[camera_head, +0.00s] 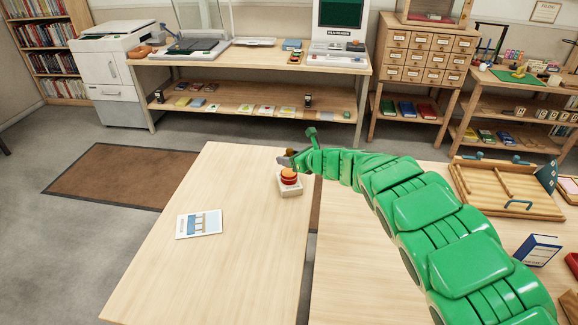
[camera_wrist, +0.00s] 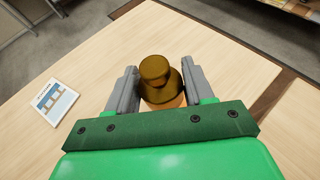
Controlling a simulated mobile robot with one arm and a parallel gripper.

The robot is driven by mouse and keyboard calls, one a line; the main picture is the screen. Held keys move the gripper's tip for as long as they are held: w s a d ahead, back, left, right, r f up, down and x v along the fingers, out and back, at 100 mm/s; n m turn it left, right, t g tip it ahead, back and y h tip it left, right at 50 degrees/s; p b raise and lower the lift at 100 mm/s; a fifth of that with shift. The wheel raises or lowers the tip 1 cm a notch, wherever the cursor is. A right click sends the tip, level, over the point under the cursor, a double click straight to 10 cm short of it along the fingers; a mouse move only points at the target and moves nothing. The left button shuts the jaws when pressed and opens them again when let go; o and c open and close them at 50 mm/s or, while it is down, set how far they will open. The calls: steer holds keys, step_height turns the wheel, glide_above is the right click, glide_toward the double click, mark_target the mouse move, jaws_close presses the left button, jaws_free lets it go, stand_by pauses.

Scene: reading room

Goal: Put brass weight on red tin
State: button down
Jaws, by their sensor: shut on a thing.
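My gripper (camera_wrist: 160,70) is shut on the brass weight (camera_wrist: 155,72), a dark gold knobbed piece held between two grey fingers. In the head view my gripper (camera_head: 290,158) is at the far right part of the left table, and the weight shows only as a small dark bit there. The red tin (camera_head: 289,180), round with an orange top, stands on a pale square block just below the gripper in the picture. In the wrist view an orange surface (camera_wrist: 172,102) shows under the weight. I cannot tell whether weight and tin touch.
A printed card (camera_head: 199,223) lies on the left table (camera_head: 220,275); the wood around it is clear. A gap separates this table from the right one, which holds a wooden tray (camera_head: 490,190) and a blue box (camera_head: 537,250). Shelves and a desk stand behind.

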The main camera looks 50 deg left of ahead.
steer(key=shift+w+a+f, duration=0.1)
steer(key=shift+a+f, duration=0.2)
steer(key=shift+a, duration=0.1)
